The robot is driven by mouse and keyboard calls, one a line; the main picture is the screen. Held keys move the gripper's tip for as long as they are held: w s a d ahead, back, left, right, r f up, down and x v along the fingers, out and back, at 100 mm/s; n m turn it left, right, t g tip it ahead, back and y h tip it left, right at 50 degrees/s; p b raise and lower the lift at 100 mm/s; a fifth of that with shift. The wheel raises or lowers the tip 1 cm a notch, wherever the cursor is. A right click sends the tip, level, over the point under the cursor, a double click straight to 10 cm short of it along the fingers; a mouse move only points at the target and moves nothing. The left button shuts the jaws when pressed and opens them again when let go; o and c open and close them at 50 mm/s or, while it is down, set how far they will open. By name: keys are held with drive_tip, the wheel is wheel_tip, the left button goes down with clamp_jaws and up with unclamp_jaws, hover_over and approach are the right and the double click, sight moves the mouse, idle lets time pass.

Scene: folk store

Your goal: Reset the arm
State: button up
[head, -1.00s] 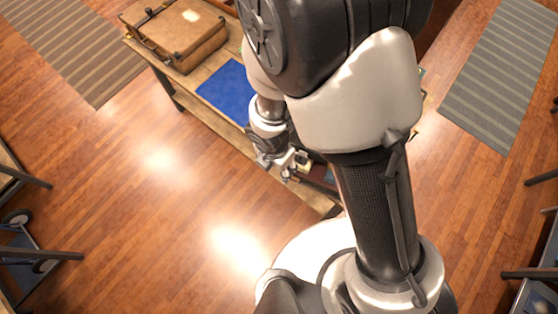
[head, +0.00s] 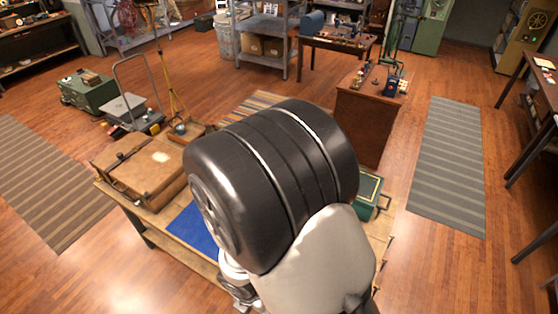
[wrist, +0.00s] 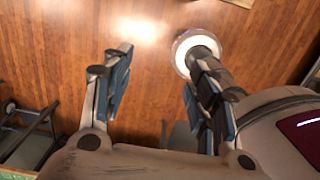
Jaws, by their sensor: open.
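My gripper (wrist: 160,88) is open in the wrist view, with its two dark padded fingers wide apart and nothing between them. Beyond the fingers is bare wooden floor. In the head view, my arm's large black joint and pale link fill the middle and hide part of the workbench (head: 163,233). Only a wrist part shows low beside the bench, and the fingers cannot be made out there.
A brown leather case (head: 140,170) and a blue mat (head: 192,226) lie on the workbench. A green box (head: 367,192) is at its right end. A wooden cabinet (head: 365,125) stands behind. Striped rugs lie left (head: 40,185) and right (head: 447,165) on open floor.

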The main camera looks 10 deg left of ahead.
drive_tip(key=w+d+r+m+t+b, duration=0.1)
drive_tip(key=w+d+m+b, duration=0.3)
drive_tip(key=d+m+b, duration=0.3)
drive_tip(key=w+d+r+m+t+b, duration=0.1)
drive_tip(key=w+d+r+m+b, duration=0.1)
drive_tip(key=w+d+m+b, duration=0.5)
drive_tip(key=s+d+f+m+t+b, duration=0.1)
drive_tip(key=s+d+m+b, duration=0.4)
drive_tip(key=m+b, duration=0.4)
drive_tip(key=s+d+f+m+b, duration=0.2)
drive_tip(key=s+d+m+b, duration=0.3)
drive_tip(key=s+m+b, duration=0.3)
drive_tip(key=shift+s+d+m+t+b, duration=0.25)
drive_tip(key=shift+m+t+b, duration=0.2)
drive_tip(key=shift+b, duration=0.25)
